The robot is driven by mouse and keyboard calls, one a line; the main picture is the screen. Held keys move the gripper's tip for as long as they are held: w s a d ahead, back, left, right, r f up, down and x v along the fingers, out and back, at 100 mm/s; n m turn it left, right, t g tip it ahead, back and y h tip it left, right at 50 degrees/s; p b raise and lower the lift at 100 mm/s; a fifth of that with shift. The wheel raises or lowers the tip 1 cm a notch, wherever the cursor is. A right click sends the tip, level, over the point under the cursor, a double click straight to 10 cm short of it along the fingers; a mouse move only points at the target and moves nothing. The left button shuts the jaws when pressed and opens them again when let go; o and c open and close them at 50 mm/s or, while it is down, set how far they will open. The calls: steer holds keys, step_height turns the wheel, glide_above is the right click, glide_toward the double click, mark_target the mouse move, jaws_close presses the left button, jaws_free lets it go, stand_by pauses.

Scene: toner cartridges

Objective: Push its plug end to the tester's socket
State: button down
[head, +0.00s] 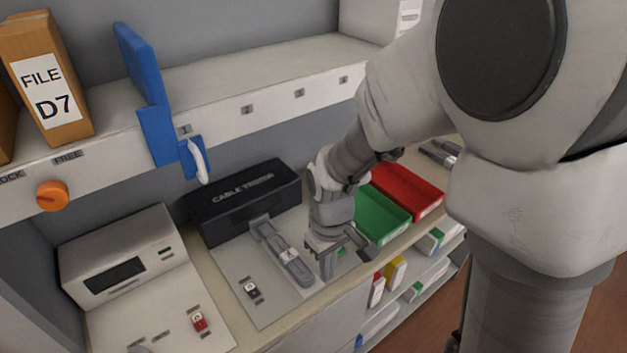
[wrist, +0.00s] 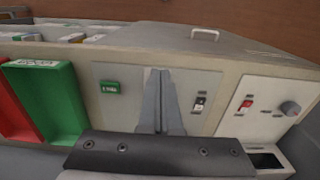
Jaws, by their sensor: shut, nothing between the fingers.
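The black cable tester (head: 243,202) stands at the back of a light grey plate (head: 235,275). A long grey piece (head: 285,256) with a small pale label lies on the plate. Its far end meets a grey block (head: 261,224) at the tester's front; I cannot tell whether plug and socket touch there. My gripper (head: 327,274) is shut and empty, pointing down just right of the grey piece's near end. In the wrist view the closed fingers (wrist: 158,74) cover the middle of the plate, and the grey piece is not clearly visible there.
Green (head: 382,218) and red (head: 408,190) trays lie to the right. A black-and-white switch (head: 251,290) and a green switch (wrist: 109,87) flank the plate's middle. A white box (head: 120,262) stands at left, and a shelf with a blue bracket (head: 155,130) overhangs the back.

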mark_target(311, 280)
step_height(311, 280, down, 11)
steer(key=shift+r+b, duration=0.2)
steer(key=shift+b, duration=0.1)
steer(key=shift+w+a+r+p, duration=0.1)
steer(key=shift+w+a+p, duration=0.05)
steer(key=shift+w+a, duration=0.35)
steer(key=shift+w+a+r+p, duration=0.15)
steer(key=shift+w+a, duration=0.15)
steer(key=shift+w, duration=0.3)
steer(key=shift+w+a+f, duration=0.1)
steer(key=shift+w+a, duration=0.25)
steer(key=shift+w, duration=0.25)
steer(key=shift+w+a, duration=0.45)
steer(key=shift+w, duration=0.2)
